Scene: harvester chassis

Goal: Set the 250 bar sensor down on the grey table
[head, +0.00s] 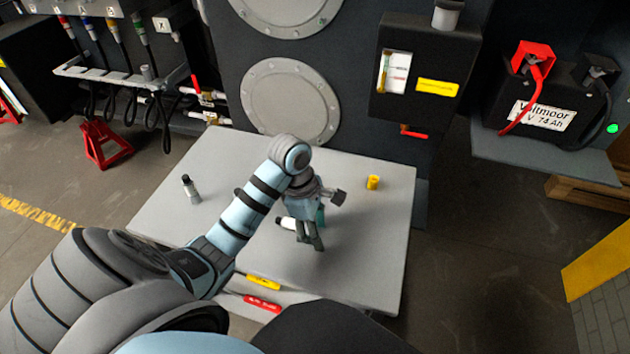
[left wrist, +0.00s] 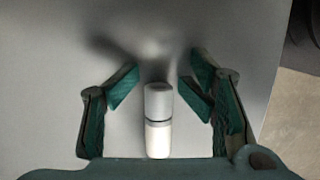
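A small cylinder, white with a grey end and a dark ring (left wrist: 158,122), is between the fingers of my left gripper (left wrist: 160,85) in the left wrist view. Gaps show on both sides of it, so the fingers are open and apart from it. In the head view its white part (head: 285,222) shows beside my left gripper (head: 312,242), low over the grey table (head: 370,250). I cannot read a pressure mark on either. My right gripper is not in view.
A yellow cylindrical piece (head: 373,182) stands at the table's back right. Yellow-handled (head: 263,282) and red-handled (head: 262,303) tools lie at the front edge. The dark chassis with round covers (head: 290,100) rises behind the table. The table's right front is clear.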

